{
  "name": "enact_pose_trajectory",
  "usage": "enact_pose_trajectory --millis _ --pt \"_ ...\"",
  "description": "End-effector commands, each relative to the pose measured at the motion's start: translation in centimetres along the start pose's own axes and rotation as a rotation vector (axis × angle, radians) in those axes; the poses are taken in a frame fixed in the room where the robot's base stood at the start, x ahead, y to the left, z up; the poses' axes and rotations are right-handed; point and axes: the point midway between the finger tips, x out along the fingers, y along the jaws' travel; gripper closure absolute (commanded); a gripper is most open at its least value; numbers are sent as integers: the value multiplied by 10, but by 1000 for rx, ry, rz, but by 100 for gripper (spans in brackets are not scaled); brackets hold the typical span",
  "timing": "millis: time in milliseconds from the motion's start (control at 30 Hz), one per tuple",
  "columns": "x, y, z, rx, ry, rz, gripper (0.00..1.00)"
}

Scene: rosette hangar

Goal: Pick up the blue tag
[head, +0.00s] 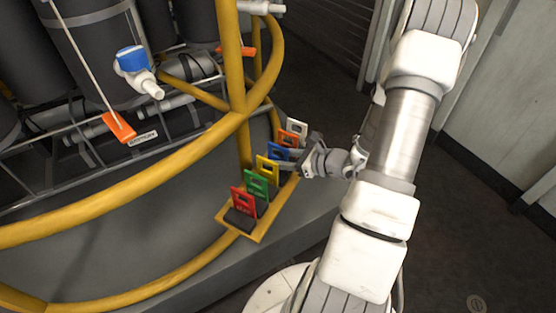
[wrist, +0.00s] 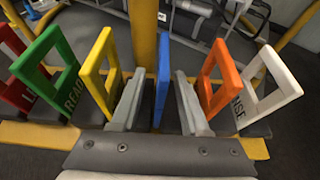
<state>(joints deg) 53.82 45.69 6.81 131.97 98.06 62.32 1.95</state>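The blue tag (wrist: 163,80) stands upright in a yellow rack (wrist: 75,135), seen nearly edge-on in the wrist view. My gripper (wrist: 160,98) is open, with one finger on each side of the blue tag. A gap shows between the tag and the right finger; the left finger is close to it, and I cannot tell whether it touches. In the head view the blue tag (head: 278,152) is partly hidden behind the yellow tag, and my gripper (head: 290,164) reaches it from the right.
The yellow tag (wrist: 101,72) and green tag (wrist: 50,75) stand left of the blue one, with a red tag (wrist: 12,85) beyond. The orange tag (wrist: 217,80) and white tag (wrist: 268,85) stand closely on the right. A yellow post (wrist: 143,35) rises behind the rack.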

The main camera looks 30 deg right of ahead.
Motion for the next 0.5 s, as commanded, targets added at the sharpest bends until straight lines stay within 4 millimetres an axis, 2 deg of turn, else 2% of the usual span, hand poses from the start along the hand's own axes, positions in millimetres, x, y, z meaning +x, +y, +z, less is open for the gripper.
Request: enact_pose_trajectory --millis 33,233,500 --pt "0 0 0 0 0 0 62" --pt "0 0 0 0 0 0 98" --pt "0 0 0 0 0 0 100"
